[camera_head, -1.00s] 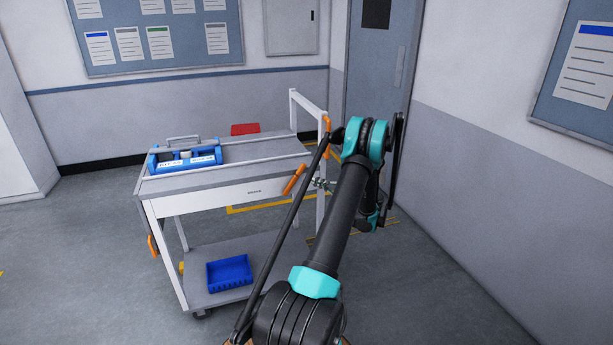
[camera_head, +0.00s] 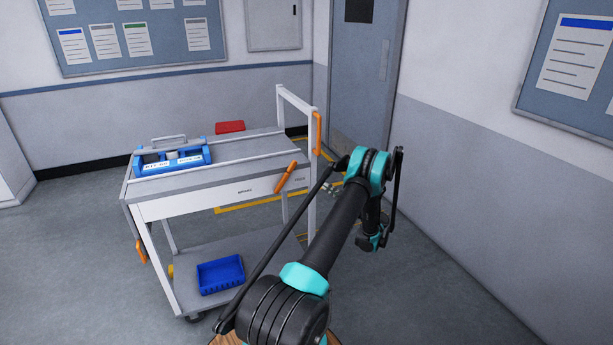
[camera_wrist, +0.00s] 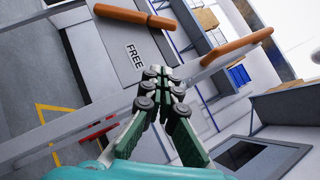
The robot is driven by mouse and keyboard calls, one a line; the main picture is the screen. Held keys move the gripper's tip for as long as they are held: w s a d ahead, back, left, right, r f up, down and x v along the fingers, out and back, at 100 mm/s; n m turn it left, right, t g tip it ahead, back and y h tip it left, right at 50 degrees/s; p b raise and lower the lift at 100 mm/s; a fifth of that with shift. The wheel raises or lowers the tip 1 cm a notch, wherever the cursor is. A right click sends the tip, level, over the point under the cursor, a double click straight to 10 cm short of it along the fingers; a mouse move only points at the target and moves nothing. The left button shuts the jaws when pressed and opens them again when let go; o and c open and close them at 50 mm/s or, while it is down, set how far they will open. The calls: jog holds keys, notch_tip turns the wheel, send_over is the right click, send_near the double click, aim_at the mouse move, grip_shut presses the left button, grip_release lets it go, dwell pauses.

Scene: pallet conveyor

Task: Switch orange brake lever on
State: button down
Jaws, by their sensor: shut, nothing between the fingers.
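The orange brake lever (camera_head: 286,177) sits on the front face of a white and grey cart (camera_head: 185,206), near its right corner, tilted with its upper end to the right. In the wrist view the orange lever (camera_wrist: 135,16) lies at the top, beside a label reading FREE (camera_wrist: 135,57). My gripper (camera_wrist: 158,76) is shut and empty, its green and grey fingertips together below the label, apart from the lever. In the head view my gripper (camera_head: 334,190) is small, to the right of the lever and partly hidden by my arm.
An orange grip (camera_head: 317,133) is on the cart's push handle, close to my gripper; it also shows in the wrist view (camera_wrist: 237,46). A blue tote (camera_head: 172,157) stands on the cart top. A blue bin (camera_head: 220,274) is on the lower shelf. Free floor lies to the right.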

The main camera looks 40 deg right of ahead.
aim_at(285, 177)
jog(key=x, duration=0.9)
jog(key=shift+w+a+r, duration=0.2)
jog(key=shift+w, duration=0.1)
jog(key=shift+w+a+r, duration=0.25)
jog(key=shift+a+r, duration=0.5)
jog(key=shift+a, duration=0.2)
jog(key=shift+w+a+r, duration=0.2)
jog(key=shift+a+r, duration=0.2)
jog(key=shift+a, duration=0.2)
jog(key=shift+a+r, duration=0.1)
